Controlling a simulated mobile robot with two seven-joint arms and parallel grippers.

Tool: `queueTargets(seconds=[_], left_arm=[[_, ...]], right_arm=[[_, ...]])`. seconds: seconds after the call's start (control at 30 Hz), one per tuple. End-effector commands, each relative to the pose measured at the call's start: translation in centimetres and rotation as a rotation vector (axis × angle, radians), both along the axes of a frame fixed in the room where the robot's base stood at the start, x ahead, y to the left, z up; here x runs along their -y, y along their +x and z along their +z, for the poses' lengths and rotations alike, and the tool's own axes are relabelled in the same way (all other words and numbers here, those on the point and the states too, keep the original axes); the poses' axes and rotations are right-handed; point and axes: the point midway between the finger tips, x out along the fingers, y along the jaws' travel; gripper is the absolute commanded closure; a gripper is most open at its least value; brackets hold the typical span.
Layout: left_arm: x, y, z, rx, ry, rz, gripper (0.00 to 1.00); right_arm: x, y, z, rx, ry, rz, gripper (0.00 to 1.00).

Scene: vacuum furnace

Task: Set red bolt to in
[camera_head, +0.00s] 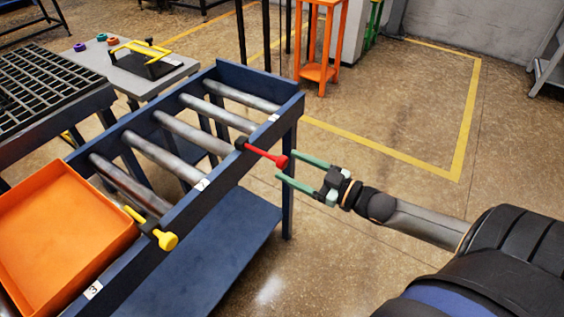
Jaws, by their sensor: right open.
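The red bolt (265,154) is a short rod with a round knob at its outer end. It sits in a dark mount on the right side rail of the blue roller table (194,205) and sticks out to the right past the rail. My right gripper (285,167) comes in from the right with its green fingers open. Its fingertips are close to the red knob, one above and one below it in the picture. Whether they touch the knob I cannot tell. My left gripper is not in view.
A yellow bolt (150,228) sits on the same rail nearer the front, by the orange tray (60,232). A grey table (118,68) with a black-and-yellow tool stands behind. An orange stand (317,72) is at the back. Open floor (380,125) lies to the right.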

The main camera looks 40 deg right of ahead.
Motion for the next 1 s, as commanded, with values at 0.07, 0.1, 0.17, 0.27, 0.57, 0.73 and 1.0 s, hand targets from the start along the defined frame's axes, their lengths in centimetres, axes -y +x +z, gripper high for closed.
queueTargets(seconds=[0.07,0.1,0.17,0.27,0.57,0.73,1.0], left_arm=[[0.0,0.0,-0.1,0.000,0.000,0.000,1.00],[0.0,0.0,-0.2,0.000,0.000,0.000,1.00],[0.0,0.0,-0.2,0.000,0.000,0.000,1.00],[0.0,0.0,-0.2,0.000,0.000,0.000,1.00],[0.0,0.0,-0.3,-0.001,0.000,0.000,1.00],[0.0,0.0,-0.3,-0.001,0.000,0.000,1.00],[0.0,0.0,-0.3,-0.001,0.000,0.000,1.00]], right_arm=[[-0.4,1.0,0.1,0.004,0.001,0.001,0.28],[-0.6,1.4,0.1,0.003,0.000,0.000,0.28],[-0.8,2.0,0.0,0.002,0.001,-0.001,0.28],[-1.1,2.6,0.0,0.002,0.001,-0.001,0.28],[-1.4,3.2,0.0,-0.001,0.000,0.000,0.28],[-1.3,3.2,0.0,-0.001,0.000,0.000,0.31],[-1.3,3.2,0.0,0.000,0.000,0.000,0.61]])
